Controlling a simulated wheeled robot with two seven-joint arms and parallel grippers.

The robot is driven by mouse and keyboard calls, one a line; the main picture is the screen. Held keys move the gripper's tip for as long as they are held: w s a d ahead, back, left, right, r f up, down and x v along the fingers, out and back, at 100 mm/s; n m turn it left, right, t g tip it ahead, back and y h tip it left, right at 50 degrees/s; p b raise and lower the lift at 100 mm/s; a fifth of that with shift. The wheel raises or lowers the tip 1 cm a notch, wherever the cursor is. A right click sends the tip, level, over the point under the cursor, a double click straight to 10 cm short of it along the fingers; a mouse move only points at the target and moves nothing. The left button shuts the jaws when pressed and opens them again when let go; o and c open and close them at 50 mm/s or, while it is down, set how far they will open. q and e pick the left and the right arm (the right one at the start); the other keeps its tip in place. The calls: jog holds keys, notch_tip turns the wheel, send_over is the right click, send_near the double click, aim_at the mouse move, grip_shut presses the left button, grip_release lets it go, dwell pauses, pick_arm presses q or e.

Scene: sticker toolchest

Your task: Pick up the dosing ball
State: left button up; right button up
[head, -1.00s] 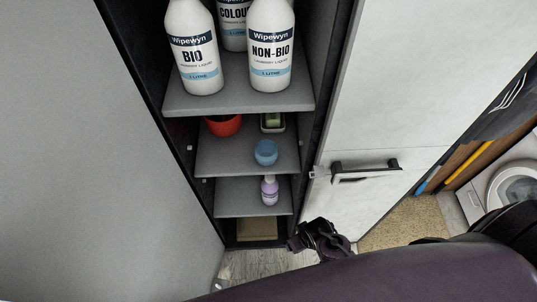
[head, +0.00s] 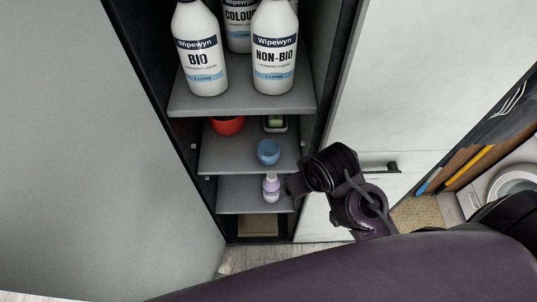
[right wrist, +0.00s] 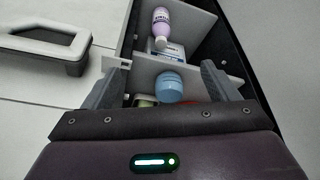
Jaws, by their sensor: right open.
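The dosing ball is a small blue, rounded cup (head: 268,152) standing near the front edge of a middle shelf in the tall cupboard. In the right wrist view the blue ball (right wrist: 169,88) shows between my two fingers, ahead of them. My right gripper (head: 293,185) is at the right side of the cupboard opening, lower and to the right of the ball. Its open, empty fingers (right wrist: 162,70) also show in the right wrist view. My left gripper is out of view.
A lilac bottle (head: 271,188) stands on the shelf below. A red bowl (head: 228,125) and a green item in a tray (head: 276,123) sit behind the ball. Large white bottles (head: 201,55) fill the shelf above.

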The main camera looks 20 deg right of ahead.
jog(key=w+a+f+m+t, duration=0.1)
jog(key=w+a, duration=0.1)
jog(key=w, duration=0.3)
jog(key=w+a+f, duration=0.2)
jog(key=w, duration=0.3)
jog(key=m+t, duration=0.1)
jog(key=m, duration=0.1)
send_near(267, 149)
jog(key=shift+w+a+f+h, duration=0.25)
jog(key=shift+a+f+h, duration=0.15)
jog(key=shift+a+f, duration=0.1)
jog(key=shift+p+x, duration=0.85)
jog(key=shift+x, duration=2.25)
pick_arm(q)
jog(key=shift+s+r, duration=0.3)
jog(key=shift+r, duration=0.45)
pick_arm(e)
jog(key=shift+d, duration=0.15)
jog(key=c, duration=1)
